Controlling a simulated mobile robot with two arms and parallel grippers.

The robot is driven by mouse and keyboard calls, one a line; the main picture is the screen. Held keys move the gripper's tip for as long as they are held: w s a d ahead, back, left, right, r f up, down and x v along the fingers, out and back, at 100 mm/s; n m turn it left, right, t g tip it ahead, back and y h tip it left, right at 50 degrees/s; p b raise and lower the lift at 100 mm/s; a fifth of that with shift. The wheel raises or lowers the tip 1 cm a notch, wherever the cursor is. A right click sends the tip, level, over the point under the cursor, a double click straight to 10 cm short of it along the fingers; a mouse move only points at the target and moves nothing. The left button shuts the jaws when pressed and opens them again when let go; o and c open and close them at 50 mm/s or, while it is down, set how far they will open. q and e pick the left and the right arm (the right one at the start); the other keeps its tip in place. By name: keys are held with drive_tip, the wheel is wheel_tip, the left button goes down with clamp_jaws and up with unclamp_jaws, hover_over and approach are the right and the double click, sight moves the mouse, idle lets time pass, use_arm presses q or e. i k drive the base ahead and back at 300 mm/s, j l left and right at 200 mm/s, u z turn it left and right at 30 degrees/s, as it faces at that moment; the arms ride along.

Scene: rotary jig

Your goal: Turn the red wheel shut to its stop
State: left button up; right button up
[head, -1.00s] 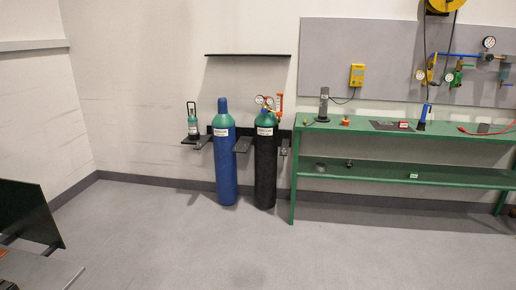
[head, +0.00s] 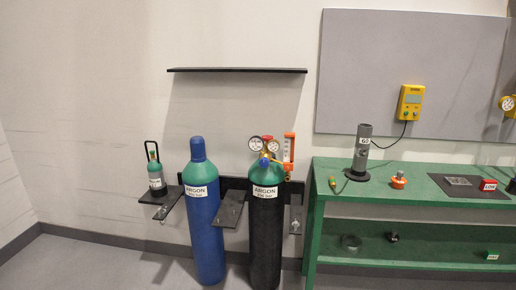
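I cannot make out a red wheel for certain in the head view. A black cylinder (head: 265,240) with a green shoulder and an ARGON label stands upright against the wall. A regulator with two round gauges (head: 262,144) sits at its top, with small red parts among them and an orange upright piece (head: 288,152) beside it. A small blue part (head: 264,162) shows at the front of the cylinder's top. Neither of my grippers is in view.
A blue ARGON cylinder (head: 204,240) stands left of the black one, and a small bottle (head: 156,176) sits on a bracket. A green bench (head: 335,210) at right holds a grey tube (head: 361,150) and an orange-red knob-like piece (head: 398,181). Grey floor (head: 110,265) is open at left.

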sight(266, 138)
drive_tip(key=i+z, duration=0.1)
drive_tip(key=i, duration=0.45)
drive_tip(key=i+j, duration=0.1)
drive_tip(key=i, duration=0.45)
drive_tip(key=i+j+z, duration=0.15)
drive_tip(key=i, duration=0.9)
drive_tip(key=j+z, duration=0.05)
